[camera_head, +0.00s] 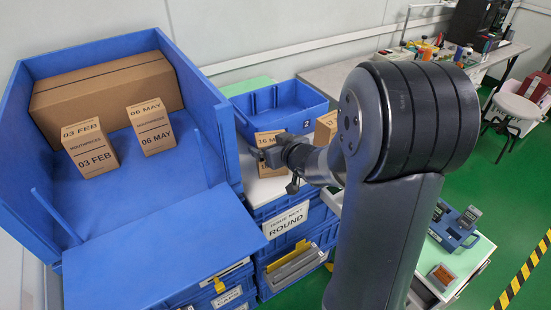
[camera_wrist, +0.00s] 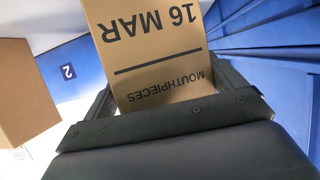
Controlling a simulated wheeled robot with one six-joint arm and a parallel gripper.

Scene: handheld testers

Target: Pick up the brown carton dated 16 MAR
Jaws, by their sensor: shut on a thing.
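The brown carton dated 16 MAR (camera_wrist: 150,50) fills the middle of the wrist view, with "16 MAR" and "MOUTHPIECES" upside down on its face. In the head view the same carton (camera_head: 268,140) shows partly behind my gripper. My gripper (camera_head: 268,157) is shut on it, with one dark finger at each side of the carton in the wrist view (camera_wrist: 168,92).
A blue open-fronted bin (camera_head: 218,110) at left holds cartons dated 03 FEB (camera_head: 90,148) and 06 MAY (camera_head: 151,127) and a long box (camera_head: 105,95). A blue tray marked 2 (camera_head: 275,107) stands behind my gripper. Another brown carton (camera_head: 326,127) is close at right, also in the wrist view (camera_wrist: 20,95).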

